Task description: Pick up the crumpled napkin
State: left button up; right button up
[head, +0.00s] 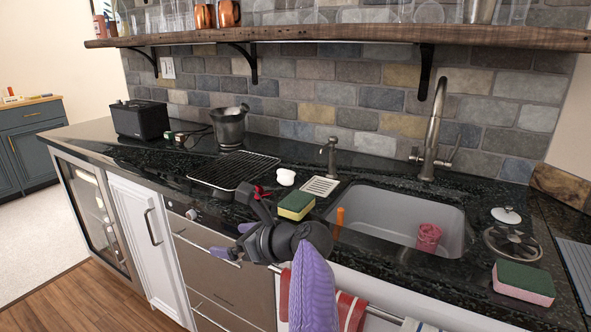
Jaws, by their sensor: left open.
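The crumpled napkin (285,177) is a small white lump on the black counter, behind the yellow-and-green sponge and left of a white slotted dish. My left gripper (234,240) is open in the lower middle of the view, in front of the counter's front edge. Its two lavender fingertips point left and stand apart, with nothing visible between them. It shows below and to the left of the napkin and is clear of it. My right gripper is not in view.
A sponge (296,206) lies between my left wrist and the napkin. A black rack (234,170) is to the left, and a slotted dish (320,186) and faucet (331,157) are to the right. The sink (385,209) holds a red cup (428,237). A shelf (350,37) overhangs the back.

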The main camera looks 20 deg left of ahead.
aim_at(286, 177)
jog(key=i, duration=1.15)
